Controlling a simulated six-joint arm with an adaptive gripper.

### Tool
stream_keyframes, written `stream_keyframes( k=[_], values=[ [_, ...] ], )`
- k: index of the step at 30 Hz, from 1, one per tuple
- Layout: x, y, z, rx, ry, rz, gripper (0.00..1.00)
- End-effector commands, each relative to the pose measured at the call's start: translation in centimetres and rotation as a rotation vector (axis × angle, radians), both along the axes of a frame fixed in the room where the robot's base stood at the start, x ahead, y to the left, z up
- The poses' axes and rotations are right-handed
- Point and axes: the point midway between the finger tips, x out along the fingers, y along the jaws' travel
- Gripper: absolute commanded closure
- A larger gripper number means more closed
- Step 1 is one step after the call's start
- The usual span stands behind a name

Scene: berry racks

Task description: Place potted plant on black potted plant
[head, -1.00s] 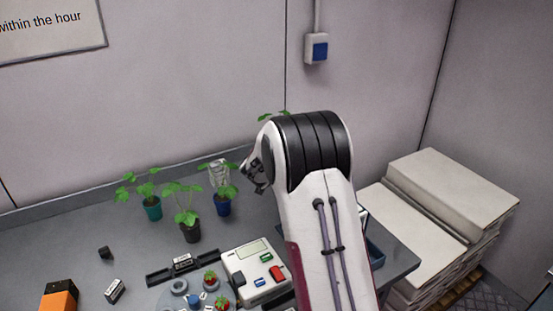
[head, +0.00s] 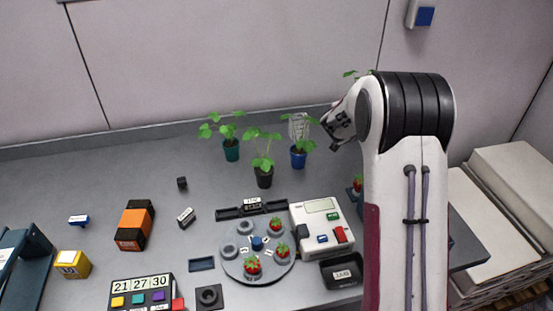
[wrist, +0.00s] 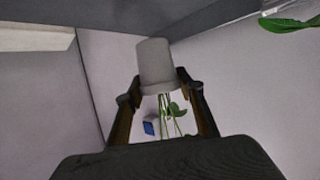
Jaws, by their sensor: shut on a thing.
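My gripper (wrist: 157,87) is shut on a pale grey pot (wrist: 156,62) with green stems and leaves, seen in the wrist view. That view looks upside down, with the stems toward the bottom of the picture. In the head view, my arm hides the fingers and the held pot; only leaf tips (head: 352,73) show above the wrist. The black potted plant (head: 264,181) stands upright on the table, left of my arm. A teal potted plant (head: 231,154) stands behind it to the left, and a blue potted plant (head: 298,159) behind it to the right.
A clear, ribbed object (head: 298,125) stands by the blue pot. In front are a round tray (head: 230,267) with strawberries, a white device (head: 318,225) and a dark bar (head: 252,208). An orange-black block (head: 134,226) lies left. The table left of the plants is mostly clear.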

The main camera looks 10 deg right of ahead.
Motion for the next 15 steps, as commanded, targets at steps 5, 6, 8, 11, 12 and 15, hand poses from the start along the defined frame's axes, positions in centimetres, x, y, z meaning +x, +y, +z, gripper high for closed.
stream_keyframes(
  k=[5,6,8,11,12,15],
  values=[
    [0.6,2.9,2.7,0.0,-0.005,0.043,0.85],
    [0.7,3.7,3.4,-0.001,-0.006,0.058,0.85],
    [0.7,5.2,4.3,0.0,-0.005,0.092,0.85],
    [0.6,7.9,5.9,-0.001,-0.005,0.156,0.85],
    [0.6,9.1,6.4,-0.001,-0.005,0.185,0.85],
    [0.2,12.1,7.8,-0.001,-0.005,0.26,0.85]
  ],
)
